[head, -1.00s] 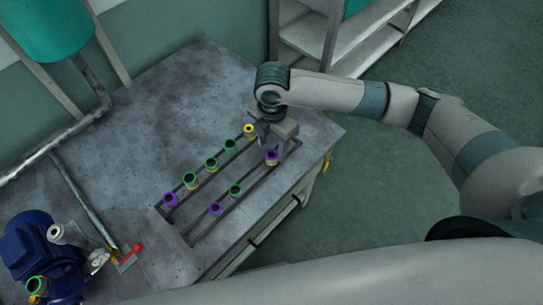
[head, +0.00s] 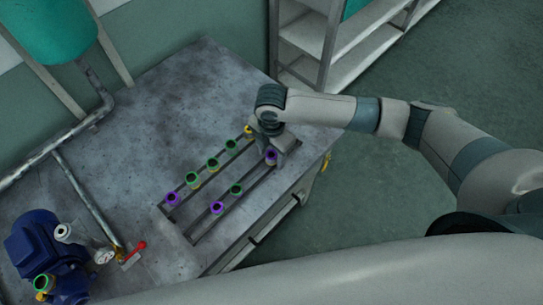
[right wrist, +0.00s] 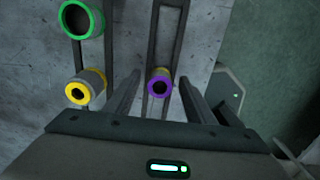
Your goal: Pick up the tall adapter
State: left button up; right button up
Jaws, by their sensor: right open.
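Several adapters with coloured rims stand in a two-row rail rack (head: 229,198) on the table; which one is the tall adapter I cannot tell for certain. A purple-rimmed adapter (head: 271,158) stands at the right end of the near row. My right gripper (head: 278,150) is over that end of the rack. In the right wrist view the open fingers (right wrist: 158,86) lie on either side of the same purple-rimmed adapter (right wrist: 159,79), with gaps to both sides. Contact is not visible. My left gripper is out of view.
A yellow-rimmed adapter (right wrist: 86,88) stands close left of the fingers, with a green-rimmed one (right wrist: 80,19) beyond. A blue pump (head: 40,246) and a red-handled valve (head: 134,250) are at the left. The table's (head: 165,100) back half is clear.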

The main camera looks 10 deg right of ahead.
aim_at(273, 154)
jog(key=shift+c, duration=0.5)
jog(key=c, duration=1.1)
jog(key=shift+r, duration=0.2)
